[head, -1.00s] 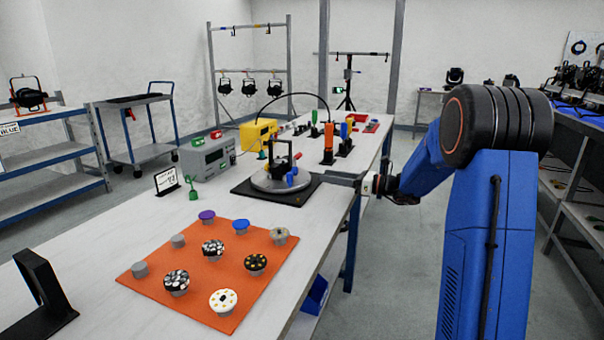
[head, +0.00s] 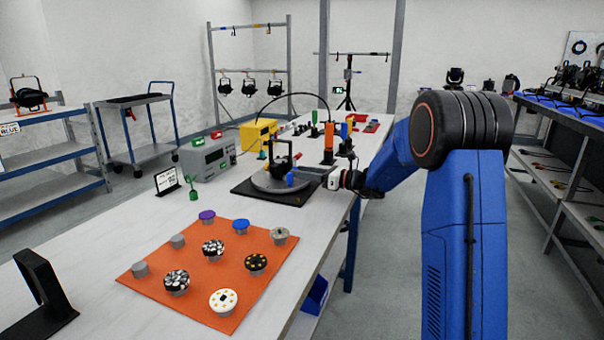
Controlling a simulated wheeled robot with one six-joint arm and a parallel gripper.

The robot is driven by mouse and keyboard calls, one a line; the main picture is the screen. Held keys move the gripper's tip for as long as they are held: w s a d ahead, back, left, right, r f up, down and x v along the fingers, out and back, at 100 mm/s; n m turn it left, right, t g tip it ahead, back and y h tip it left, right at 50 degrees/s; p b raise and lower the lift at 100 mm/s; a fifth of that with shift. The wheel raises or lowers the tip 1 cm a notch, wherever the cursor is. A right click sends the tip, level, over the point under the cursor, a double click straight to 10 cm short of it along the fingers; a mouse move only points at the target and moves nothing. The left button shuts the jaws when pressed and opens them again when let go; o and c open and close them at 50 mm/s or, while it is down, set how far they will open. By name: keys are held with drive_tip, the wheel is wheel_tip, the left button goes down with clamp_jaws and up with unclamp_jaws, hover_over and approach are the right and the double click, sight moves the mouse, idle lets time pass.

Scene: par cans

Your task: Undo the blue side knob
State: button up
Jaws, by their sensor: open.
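The blue side knob (head: 290,180) is on the right side of a black lamp yoke or fixture (head: 281,163). That fixture stands upright on a round grey turntable (head: 268,184) over a black square mat (head: 243,189). My gripper (head: 304,175) comes in from the right, level, with its fingers pointing left at the blue knob. It is open, and its tips are very close to the knob. I cannot tell whether they touch it or sit around it. The fingers are small here and partly cover the turntable's right side.
An orange mat (head: 190,308) with several round knobs and discs lies nearer on the white table (head: 110,247). A grey box (head: 207,158) and a yellow case (head: 258,134) stand behind the turntable. Coloured upright tools (head: 329,143) stand farther back.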

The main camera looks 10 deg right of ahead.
drive_tip(key=shift+c, duration=0.6)
drive_tip(key=c, duration=1)
drive_tip(key=shift+o, duration=0.2)
drive_tip(key=shift+n, duration=3)
drive_tip(key=o, duration=1.1)
